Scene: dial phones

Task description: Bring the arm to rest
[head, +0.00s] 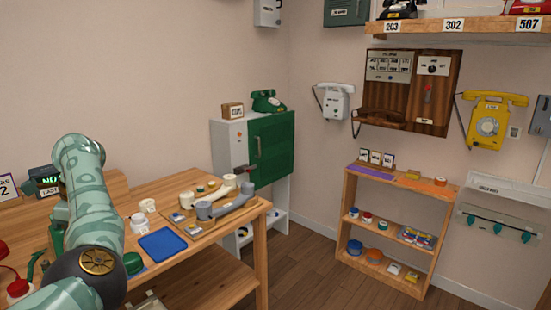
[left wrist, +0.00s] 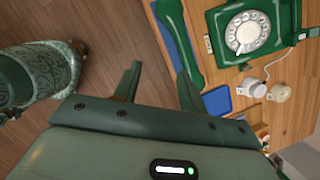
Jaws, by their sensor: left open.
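My left arm comes in from the left in the head view, raised over the wooden table (head: 180,188), and hides part of it. In the left wrist view my left gripper (left wrist: 157,84) is open with nothing between its fingers. Below it are the floor and the table edge. A green dial phone (left wrist: 246,34) lies beyond the fingers to the right, with a green handset (left wrist: 181,45) beside it. My right gripper is in neither view.
A green-doored cabinet (head: 270,148) and a low shelf (head: 391,225) stand beyond. The floor (head: 318,275) between table and shelf is clear.

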